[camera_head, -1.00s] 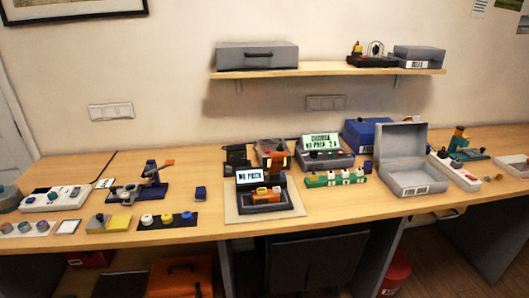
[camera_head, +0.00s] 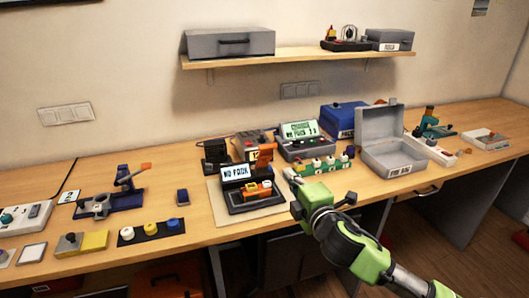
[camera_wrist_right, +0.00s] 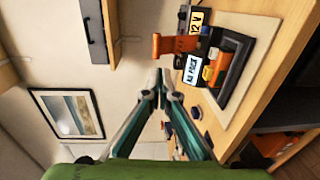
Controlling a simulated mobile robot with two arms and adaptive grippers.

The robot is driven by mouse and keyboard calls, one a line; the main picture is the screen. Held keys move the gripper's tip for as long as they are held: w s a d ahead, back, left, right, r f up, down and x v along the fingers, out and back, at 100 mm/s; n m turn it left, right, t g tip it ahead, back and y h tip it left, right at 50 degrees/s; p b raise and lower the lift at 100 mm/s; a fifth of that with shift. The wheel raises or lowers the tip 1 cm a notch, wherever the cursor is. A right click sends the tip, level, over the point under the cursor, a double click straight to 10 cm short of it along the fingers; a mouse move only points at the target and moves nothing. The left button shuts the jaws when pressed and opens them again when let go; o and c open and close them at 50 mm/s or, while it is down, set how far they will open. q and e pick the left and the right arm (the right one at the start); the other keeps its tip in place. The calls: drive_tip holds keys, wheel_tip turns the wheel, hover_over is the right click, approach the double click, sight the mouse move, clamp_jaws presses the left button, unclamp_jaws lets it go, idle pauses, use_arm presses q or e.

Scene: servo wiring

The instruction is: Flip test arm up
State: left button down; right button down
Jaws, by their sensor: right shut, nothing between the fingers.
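The test station (camera_head: 262,205) is a black device with a lit screen (camera_head: 240,171) on a pale mat at the middle of the table. An orange arm (camera_head: 265,153) stands at its back right, and an orange block with a pale part (camera_head: 258,190) sits in front. In the right wrist view the orange arm (camera_wrist_right: 176,45) juts toward the left, beside the screen (camera_wrist_right: 193,67). My right gripper (camera_head: 290,176) is just right of the station in the head view. In the wrist view its fingertips (camera_wrist_right: 160,80) are together and empty, apart from the orange arm. My left gripper is not in view.
A green strip with white knobs (camera_head: 318,165) and a grey meter box (camera_head: 304,146) stand right of the station. An open grey case (camera_head: 400,162) is further right. A blue clamp stand (camera_head: 110,200) is at the left. A shelf (camera_head: 300,58) hangs above.

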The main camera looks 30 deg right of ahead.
drive_tip(key=p, duration=0.3)
approach(269, 147)
drive_tip(key=x, duration=0.5)
drive_tip(key=shift+w, duration=0.1)
drive_tip(key=shift+p+x, duration=0.35)
drive_tip(key=shift+x, duration=0.55)
drive_tip(key=shift+f, duration=0.1)
